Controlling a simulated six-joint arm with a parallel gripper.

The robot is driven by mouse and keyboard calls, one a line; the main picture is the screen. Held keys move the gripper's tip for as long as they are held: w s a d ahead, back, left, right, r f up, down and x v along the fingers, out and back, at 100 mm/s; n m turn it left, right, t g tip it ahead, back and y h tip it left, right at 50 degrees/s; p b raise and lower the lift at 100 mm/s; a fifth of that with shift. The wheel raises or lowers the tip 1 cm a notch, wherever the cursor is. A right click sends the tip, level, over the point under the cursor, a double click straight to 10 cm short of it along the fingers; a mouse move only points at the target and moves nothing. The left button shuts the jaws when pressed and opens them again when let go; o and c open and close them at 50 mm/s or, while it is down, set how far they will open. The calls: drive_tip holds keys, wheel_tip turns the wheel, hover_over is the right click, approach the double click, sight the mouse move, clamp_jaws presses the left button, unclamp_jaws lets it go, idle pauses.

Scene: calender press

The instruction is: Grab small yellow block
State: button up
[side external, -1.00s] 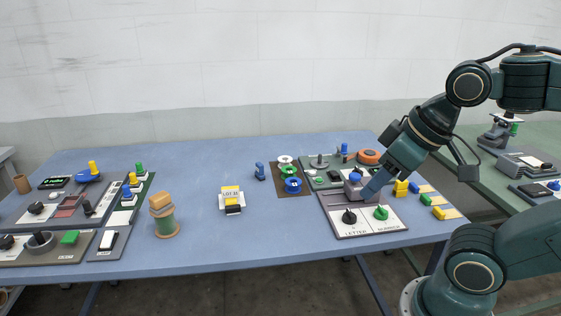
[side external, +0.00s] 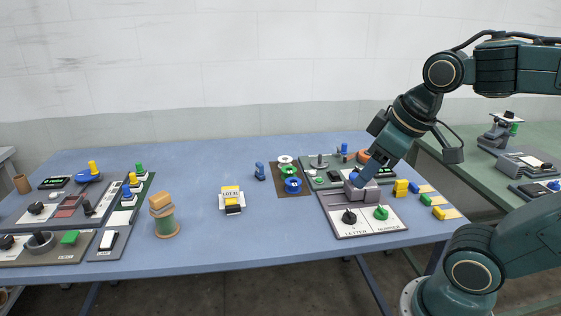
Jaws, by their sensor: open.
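A yellow block (side external: 401,187) stands on the blue table at the right, beside the panel with the dials. A smaller yellow piece (side external: 439,213) lies near the table's right edge, at the end of a short row of blue, green and yellow pieces. I cannot tell which one is the small yellow block. My gripper (side external: 361,179) is to the left of both, low over a grey housing on the panel. Its fingers are small here and hide part of the housing. I see nothing held in it.
The panel (side external: 352,226) has a black knob (side external: 349,217) and a green knob (side external: 381,212). Coloured spools (side external: 291,185) stand to its left. A yellow and white labelled item (side external: 231,200) is mid-table. More panels fill the left side. The front middle of the table is clear.

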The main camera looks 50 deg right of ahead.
drive_tip(key=w+d+n+g+h, duration=0.2)
drive_tip(key=w+d, duration=0.4)
drive_tip(key=d, duration=0.3)
drive_tip(key=n+g, duration=0.6)
drive_tip(key=n, duration=0.1)
approach(401, 181)
drive_tip(key=shift+w+a+r+h, duration=0.15)
drive_tip(key=shift+a+r, duration=0.1)
drive_tip(key=shift+r, duration=0.25)
drive_tip(key=shift+w+a+r+h, duration=0.15)
drive_tip(key=shift+a+r, duration=0.05)
drive_tip(key=shift+r, duration=0.3)
drive_tip(key=shift+x, duration=4.25)
drive_tip(key=shift+x, duration=2.65)
